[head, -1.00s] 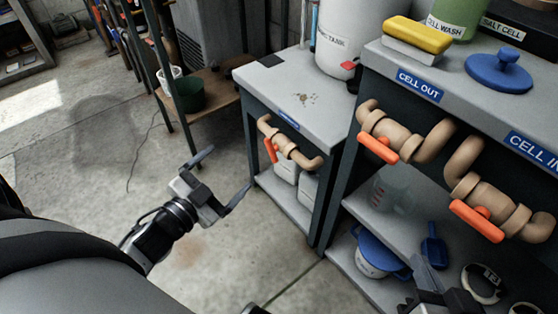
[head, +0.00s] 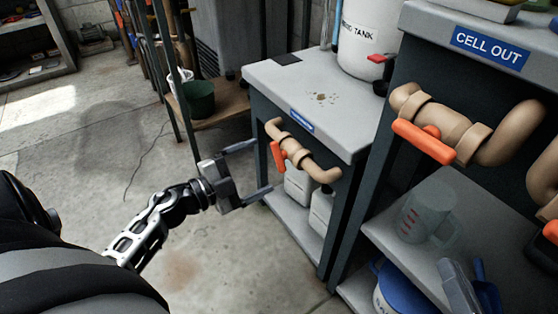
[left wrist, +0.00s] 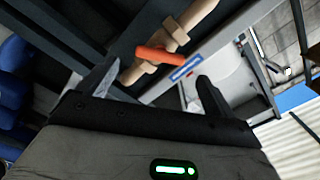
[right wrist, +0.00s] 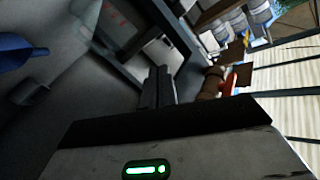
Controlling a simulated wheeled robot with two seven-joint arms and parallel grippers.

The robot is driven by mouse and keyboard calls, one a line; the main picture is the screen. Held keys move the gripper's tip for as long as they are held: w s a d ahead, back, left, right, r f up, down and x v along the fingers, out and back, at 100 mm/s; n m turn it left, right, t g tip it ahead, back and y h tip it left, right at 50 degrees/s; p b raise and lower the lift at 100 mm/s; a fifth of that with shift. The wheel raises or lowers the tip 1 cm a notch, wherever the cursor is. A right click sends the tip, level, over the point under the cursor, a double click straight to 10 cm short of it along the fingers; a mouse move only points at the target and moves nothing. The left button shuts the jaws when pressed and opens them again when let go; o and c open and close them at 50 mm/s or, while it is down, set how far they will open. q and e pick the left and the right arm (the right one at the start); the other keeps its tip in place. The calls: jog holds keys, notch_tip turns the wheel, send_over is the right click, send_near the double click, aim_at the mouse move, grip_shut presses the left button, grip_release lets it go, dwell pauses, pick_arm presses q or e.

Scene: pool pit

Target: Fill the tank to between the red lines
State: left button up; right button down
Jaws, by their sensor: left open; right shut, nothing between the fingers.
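The white tank (head: 367,35), its label partly cut off, stands on the left bench. No red lines show on its visible part. Below the bench's front edge is a tan pipe with an orange-handled valve (head: 279,153). My left gripper (head: 264,168) is open and empty, left of this valve and apart from it. In the left wrist view an orange valve handle (left wrist: 166,55) lies beyond the open fingers (left wrist: 155,85).
The right bench carries a CELL OUT pipe with an orange handle (head: 425,141). A clear jug with red marks (head: 425,215) stands on its shelf; a blue-lidded tub (head: 390,285) is below. White jugs (head: 320,211) sit under the left bench. The floor at left is open.

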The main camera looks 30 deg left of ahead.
aim_at(276, 159)
pick_arm(q)
jog(key=b+x, duration=0.1)
jog(key=x, duration=0.4)
jog(key=shift+w+d, duration=0.15)
jog(key=shift+w, duration=0.25)
jog(key=shift+w+d, duration=0.2)
jog(key=shift+w, duration=0.2)
pick_arm(e)
jog(key=shift+w+d+r+n+t, duration=0.1)
jog(key=shift+w+r+n+t, duration=0.05)
jog(key=shift+w+r+t, duration=0.2)
jog(key=shift+w+d+r+n+t, duration=0.15)
jog(key=shift+r+t, duration=0.1)
jog(key=shift+r, duration=0.2)
jog(key=shift+a, duration=0.1)
pick_arm(q)
jog(key=c, duration=1)
pick_arm(e)
jog(key=shift+y, duration=0.4)
